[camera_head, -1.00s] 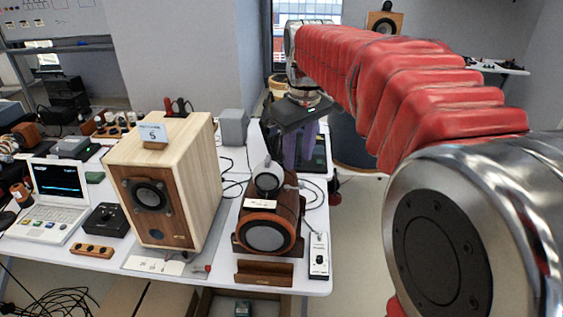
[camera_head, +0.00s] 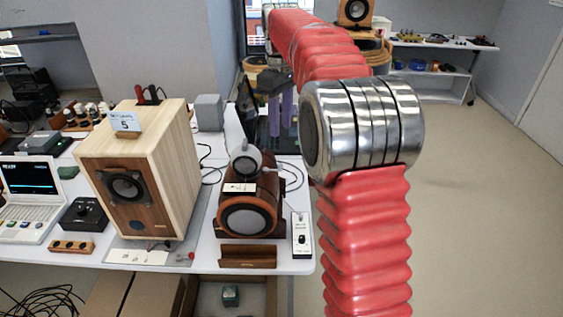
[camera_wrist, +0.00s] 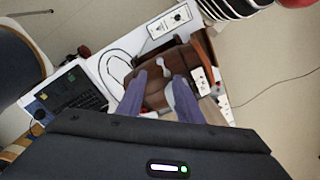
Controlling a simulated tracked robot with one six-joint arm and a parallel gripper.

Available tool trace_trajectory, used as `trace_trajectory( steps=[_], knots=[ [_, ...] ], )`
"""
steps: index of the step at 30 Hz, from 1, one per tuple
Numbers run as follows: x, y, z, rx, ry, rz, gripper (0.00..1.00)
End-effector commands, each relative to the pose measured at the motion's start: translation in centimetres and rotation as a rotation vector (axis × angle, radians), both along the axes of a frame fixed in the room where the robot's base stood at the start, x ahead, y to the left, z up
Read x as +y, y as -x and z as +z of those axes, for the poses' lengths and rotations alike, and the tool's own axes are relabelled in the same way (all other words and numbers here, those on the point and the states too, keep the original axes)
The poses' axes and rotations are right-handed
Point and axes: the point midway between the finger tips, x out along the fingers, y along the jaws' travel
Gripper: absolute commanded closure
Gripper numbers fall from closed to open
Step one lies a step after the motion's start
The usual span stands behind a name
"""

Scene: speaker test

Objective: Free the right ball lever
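A brown speaker unit (camera_head: 268,208) with a round grey front and a small grey round part (camera_head: 246,160) on top stands near the table's front edge in the head view. In the wrist view its brown body (camera_wrist: 155,95) lies beneath my gripper. A thin grey lever with a rounded end (camera_wrist: 163,66) shows by the fingertips; I cannot tell whether it is the right ball lever. My gripper (camera_head: 281,132) hangs behind the unit, its two purple fingers pointing down. In the wrist view the fingers of my gripper (camera_wrist: 160,76) are apart with nothing clearly held between them.
A wooden box speaker (camera_head: 133,175) with a number 5 card stands to the left. A white switch box (camera_head: 301,236) is right of the brown unit. A laptop (camera_head: 28,190) is at far left. Cables run behind the units. The floor at right is clear.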

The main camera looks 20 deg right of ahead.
Motion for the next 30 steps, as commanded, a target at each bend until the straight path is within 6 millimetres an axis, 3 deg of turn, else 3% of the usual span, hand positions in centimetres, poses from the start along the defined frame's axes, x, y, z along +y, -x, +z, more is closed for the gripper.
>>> trace_trajectory(
  steps=[5,11,30],
  knots=[
    [0.0,0.0,-0.3,0.000,0.000,0.000,0.67],
    [0.0,0.1,-2.1,0.001,0.000,0.000,0.67],
    [0.1,0.1,-11.8,0.003,-0.001,0.000,0.67]
  ],
)
